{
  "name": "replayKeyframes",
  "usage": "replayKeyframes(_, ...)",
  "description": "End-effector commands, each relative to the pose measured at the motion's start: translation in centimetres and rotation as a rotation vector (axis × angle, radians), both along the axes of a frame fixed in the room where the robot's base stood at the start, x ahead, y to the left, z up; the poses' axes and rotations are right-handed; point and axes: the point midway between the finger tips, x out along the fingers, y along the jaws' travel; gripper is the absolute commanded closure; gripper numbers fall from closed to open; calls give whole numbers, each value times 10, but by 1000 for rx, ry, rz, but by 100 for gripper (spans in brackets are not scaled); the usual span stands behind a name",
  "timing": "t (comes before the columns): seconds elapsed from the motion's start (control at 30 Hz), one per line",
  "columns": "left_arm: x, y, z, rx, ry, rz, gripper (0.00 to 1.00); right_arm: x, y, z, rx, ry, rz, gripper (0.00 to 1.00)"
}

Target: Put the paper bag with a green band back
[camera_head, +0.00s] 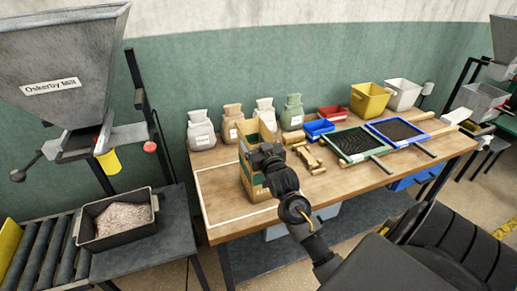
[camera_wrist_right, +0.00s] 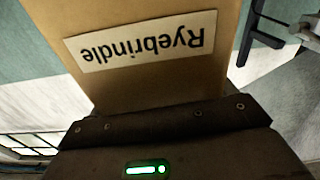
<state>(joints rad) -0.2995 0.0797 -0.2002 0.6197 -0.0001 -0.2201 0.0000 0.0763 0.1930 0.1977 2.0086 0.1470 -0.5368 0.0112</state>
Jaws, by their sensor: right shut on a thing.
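The brown paper bag (camera_head: 245,165) with a green band stands upright at the left part of the wooden table, over a white-outlined area. In the right wrist view the bag (camera_wrist_right: 150,85) fills the middle, and its label reads "Ryebrindle" upside down. My right gripper (camera_head: 262,155) is shut on the bag, covering part of its right side. I cannot tell whether the bag's bottom touches the table. My left gripper is not in view.
Several tied sacks (camera_head: 201,130) line the wall side of the wooden table (camera_head: 330,185). Small wooden pieces (camera_head: 307,158) lie right of the bag. Blue (camera_head: 319,128) and red bins, framed trays (camera_head: 356,143) and a yellow bucket (camera_head: 369,100) stand further right. The outlined area (camera_head: 218,190) left of the bag is clear.

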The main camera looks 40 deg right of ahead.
Motion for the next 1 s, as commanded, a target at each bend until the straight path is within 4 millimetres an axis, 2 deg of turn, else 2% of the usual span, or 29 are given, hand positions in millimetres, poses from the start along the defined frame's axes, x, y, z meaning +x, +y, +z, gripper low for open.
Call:
replayKeyframes(0.27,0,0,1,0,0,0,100,0,0,-1,0,1,0,88)
replayKeyframes(0.3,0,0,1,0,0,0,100,0,0,-2,0,1,0,16)
replayKeyframes(0.43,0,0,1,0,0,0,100,0,0,-1,0,1,0,0)
replayKeyframes(0.73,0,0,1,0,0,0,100,-2,1,1,1,2,1,0)
replayKeyframes(0.87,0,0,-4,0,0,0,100,-18,7,-2,0,1,1,0)
replayKeyframes(1.0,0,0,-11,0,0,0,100,-47,17,-4,0,1,1,0)
